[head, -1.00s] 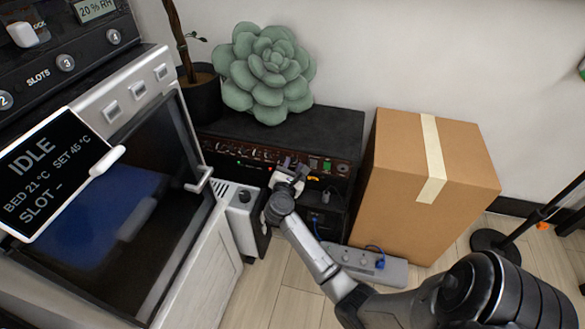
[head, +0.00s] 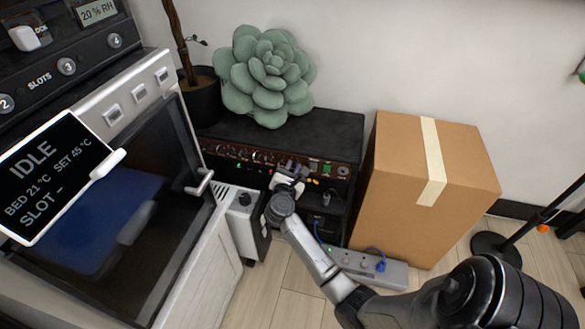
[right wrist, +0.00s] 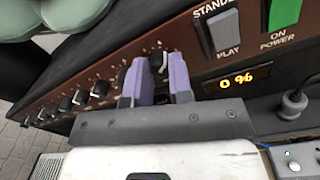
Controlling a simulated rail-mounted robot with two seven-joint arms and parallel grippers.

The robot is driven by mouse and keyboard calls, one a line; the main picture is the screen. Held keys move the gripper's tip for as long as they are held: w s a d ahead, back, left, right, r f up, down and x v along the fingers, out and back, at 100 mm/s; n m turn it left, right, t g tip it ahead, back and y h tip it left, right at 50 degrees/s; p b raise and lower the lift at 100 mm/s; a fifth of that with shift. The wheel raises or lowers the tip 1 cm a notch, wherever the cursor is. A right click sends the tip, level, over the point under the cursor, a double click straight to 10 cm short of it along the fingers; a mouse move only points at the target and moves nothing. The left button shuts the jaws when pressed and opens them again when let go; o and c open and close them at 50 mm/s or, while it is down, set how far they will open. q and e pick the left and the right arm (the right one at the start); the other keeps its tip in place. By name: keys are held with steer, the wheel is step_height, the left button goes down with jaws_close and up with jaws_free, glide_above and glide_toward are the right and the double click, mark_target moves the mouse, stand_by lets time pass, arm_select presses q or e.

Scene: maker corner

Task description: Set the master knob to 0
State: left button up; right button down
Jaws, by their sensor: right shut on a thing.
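The amplifier (head: 330,126) stands against the wall, with a brown control panel (head: 232,151) along its front top edge. In the right wrist view, a row of dark knobs (right wrist: 100,87) runs along the panel. My right gripper (right wrist: 160,78) has its two purple fingers on either side of the knob (right wrist: 158,62) at the row's right end and is shut on it. Its label cannot be read. A small display (right wrist: 237,80) beside it shows orange characters that look like "0 %". In the head view my right gripper (head: 291,173) is at the panel. My left gripper is not in view.
A green succulent cushion (head: 265,75) sits on the amplifier. A cardboard box (head: 400,180) stands close on the right. A power strip (head: 375,268) lies on the floor in front. An oven-like machine (head: 130,200) fills the left side.

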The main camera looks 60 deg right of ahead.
steer(key=shift+r+n+p, duration=0.2)
steer(key=shift+n+p, duration=0.3)
steer(key=shift+p, duration=0.15)
steer(key=n+p, duration=0.7)
steer(key=p, duration=0.1)
steer(key=shift+n, duration=0.4)
steer(key=n+p, duration=0.4)
steer(key=shift+g, duration=0.4)
steer(key=n+p, duration=0.3)
steer(key=n, duration=0.2)
steer(key=shift+n, duration=0.3)
steer(key=n+p, duration=0.2)
steer(key=n, duration=0.3)
steer(key=shift+f+p, duration=0.1)
steer(key=shift+p, duration=0.3)
steer(key=n+p, duration=0.1)
steer(key=n, duration=0.4)
steer(key=shift+n, duration=0.3)
steer(key=n+p, duration=0.1)
steer(key=n, duration=0.1)
steer(key=shift+w+f+n, duration=0.1)
steer(key=shift+n, duration=0.2)
steer(key=n, duration=0.2)
steer(key=shift+n, duration=0.4)
steer(key=n, duration=0.4)
steer(key=shift+n+p, duration=0.35)
steer(key=shift+n, duration=1.15)
